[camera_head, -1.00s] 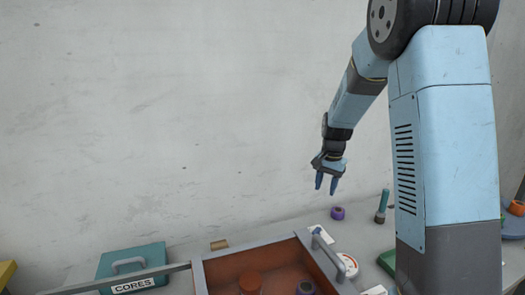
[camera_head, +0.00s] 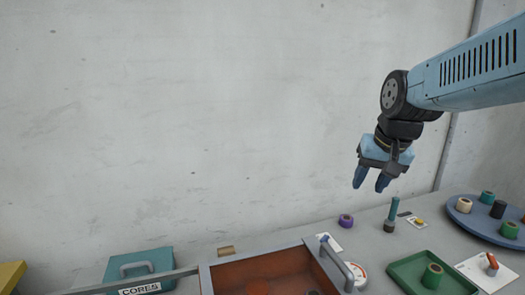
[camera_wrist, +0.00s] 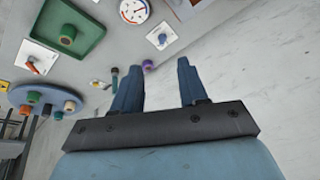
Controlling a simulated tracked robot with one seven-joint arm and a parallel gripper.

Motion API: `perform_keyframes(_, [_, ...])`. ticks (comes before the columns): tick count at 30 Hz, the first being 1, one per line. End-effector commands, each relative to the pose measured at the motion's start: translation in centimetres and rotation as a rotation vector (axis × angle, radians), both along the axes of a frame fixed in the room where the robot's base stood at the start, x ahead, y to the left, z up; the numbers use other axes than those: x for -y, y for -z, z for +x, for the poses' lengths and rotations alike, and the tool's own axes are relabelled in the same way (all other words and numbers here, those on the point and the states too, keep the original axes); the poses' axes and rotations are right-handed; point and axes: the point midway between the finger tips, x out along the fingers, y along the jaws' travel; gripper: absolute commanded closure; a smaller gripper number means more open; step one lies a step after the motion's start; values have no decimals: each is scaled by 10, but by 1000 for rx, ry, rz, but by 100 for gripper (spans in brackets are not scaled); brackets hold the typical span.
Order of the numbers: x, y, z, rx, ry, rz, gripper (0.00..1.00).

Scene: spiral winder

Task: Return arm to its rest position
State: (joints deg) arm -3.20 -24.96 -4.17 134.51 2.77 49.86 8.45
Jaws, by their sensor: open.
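My gripper (camera_head: 371,181) is at the right in the head view, in the air above the back of the bench and in front of the wall. Its two blue fingers point down, stand apart and hold nothing. In the wrist view my gripper (camera_wrist: 160,88) shows with open fingers and a clear gap between them. My blue arm comes in from the right edge of the head view.
Below stand a purple spool (camera_head: 346,220) and a green-handled tool (camera_head: 393,211). An orange open box (camera_head: 213,282), a teal CORES case (camera_head: 140,268), a green tray (camera_head: 407,270) and a blue turntable (camera_head: 470,222) occupy the bench. The air at left is clear.

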Motion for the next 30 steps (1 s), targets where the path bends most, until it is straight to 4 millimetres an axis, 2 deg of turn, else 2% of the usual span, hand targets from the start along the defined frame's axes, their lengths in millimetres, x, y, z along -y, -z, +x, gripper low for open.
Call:
perform_keyframes(1, [0,-4,-14,22,-18,-12,57])
perform_keyframes(6, [-1,-9,-53,75,-81,-63,57])
perform_keyframes(12, [-1,-8,-87,120,-134,-114,57])
perform_keyframes(18, [-1,-6,-100,137,-155,-139,57])
perform_keyframes(30, [-1,-6,-101,137,-156,-139,57])
